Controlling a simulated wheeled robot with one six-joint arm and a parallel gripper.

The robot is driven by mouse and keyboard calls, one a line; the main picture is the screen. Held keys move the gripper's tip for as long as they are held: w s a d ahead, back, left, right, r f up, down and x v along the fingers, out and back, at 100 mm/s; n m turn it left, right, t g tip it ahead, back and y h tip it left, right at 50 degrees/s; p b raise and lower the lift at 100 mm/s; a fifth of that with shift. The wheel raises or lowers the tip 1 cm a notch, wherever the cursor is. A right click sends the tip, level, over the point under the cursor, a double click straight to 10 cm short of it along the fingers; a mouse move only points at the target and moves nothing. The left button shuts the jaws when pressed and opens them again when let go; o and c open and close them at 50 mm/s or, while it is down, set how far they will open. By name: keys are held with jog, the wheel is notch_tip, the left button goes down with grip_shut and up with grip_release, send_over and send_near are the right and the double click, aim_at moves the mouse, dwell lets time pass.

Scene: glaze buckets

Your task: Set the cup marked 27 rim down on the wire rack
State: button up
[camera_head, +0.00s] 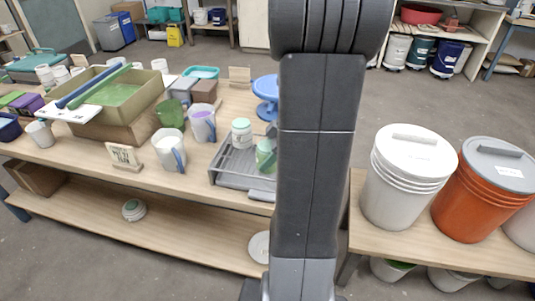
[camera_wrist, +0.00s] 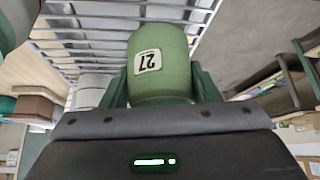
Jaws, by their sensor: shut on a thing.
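The green cup marked 27 (camera_wrist: 160,58) is held between the fingers of my gripper (camera_wrist: 160,88). Its white label appears upside down in the wrist view. The cup also shows in the head view (camera_head: 265,157), over the right part of the wire rack (camera_head: 229,166). The rack's bars also show behind the cup in the wrist view (camera_wrist: 85,22). I cannot tell whether the cup touches the rack, or make out which end its rim is.
A white cup with a pale green top (camera_head: 241,134) stands on the rack, left of the held cup. White pitchers (camera_head: 168,150) and a small sign (camera_head: 124,157) stand left of the rack. A blue stand (camera_head: 265,88) is behind it. Lidded buckets (camera_head: 408,175) stand at right.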

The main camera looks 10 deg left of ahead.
jog(key=o, duration=1.2)
jog(key=shift+c, duration=0.2)
jog(key=v, duration=1.3)
jog(key=shift+d+r, duration=0.25)
jog(key=shift+r, duration=0.05)
jog(key=x, duration=1.3)
jog(key=shift+a+f, duration=0.2)
jog(key=shift+f, duration=0.1)
jog(key=shift+r, duration=0.15)
